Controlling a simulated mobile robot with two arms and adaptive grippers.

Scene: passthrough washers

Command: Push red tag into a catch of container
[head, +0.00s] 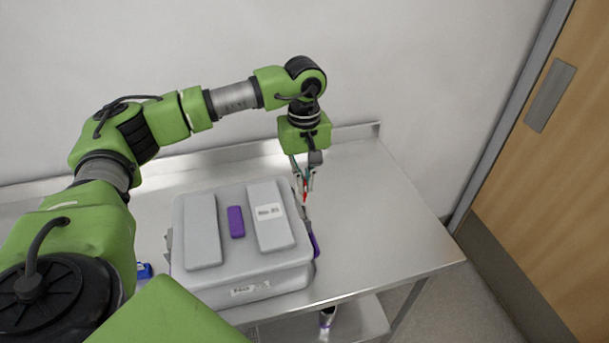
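The container (222,262) is a grey lidded box on the metal table, with two raised grey bars and a purple piece (236,222) on its lid. A catch (314,244) with a purple part shows on its right side. My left gripper (305,192) points down just beyond the container's right edge, above the catch. The red tag (305,187) is a small red sliver between its fingers, which look closed around it. Whether the tag touches the catch is too small to tell. My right gripper is not in view.
The metal table (385,225) is clear to the right of the container. A small blue object (144,270) lies left of it. A wall stands behind, a wooden door (550,170) is at right. A lower shelf (350,322) holds a small item.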

